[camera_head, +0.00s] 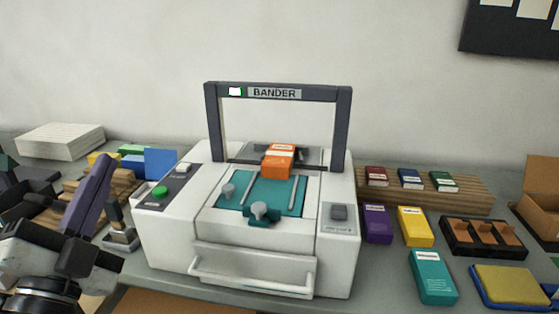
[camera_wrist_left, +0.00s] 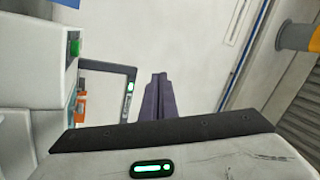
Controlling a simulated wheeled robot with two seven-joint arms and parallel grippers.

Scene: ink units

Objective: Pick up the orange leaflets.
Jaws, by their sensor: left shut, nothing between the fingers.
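The orange leaflets (camera_head: 278,161) sit as a small stack on the bander (camera_head: 328,250), under its dark arch and at the back of the teal plate. They also show in the left wrist view (camera_wrist_left: 81,102) as a small orange patch at the left. My left gripper (camera_head: 102,165) is to the left of the bander, well apart from the leaflets, with its purple-grey fingers pointing up. In the left wrist view its fingers (camera_wrist_left: 157,90) are together and empty. My right gripper is not in view.
Wooden steps (camera_head: 440,192) hold several small packs at the right. Purple (camera_head: 377,224), yellow (camera_head: 415,227) and teal (camera_head: 432,276) packs lie before them, near a dark tray (camera_head: 484,252). A paper stack (camera_head: 60,141) and a hand stamp (camera_head: 120,232) are at the left.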

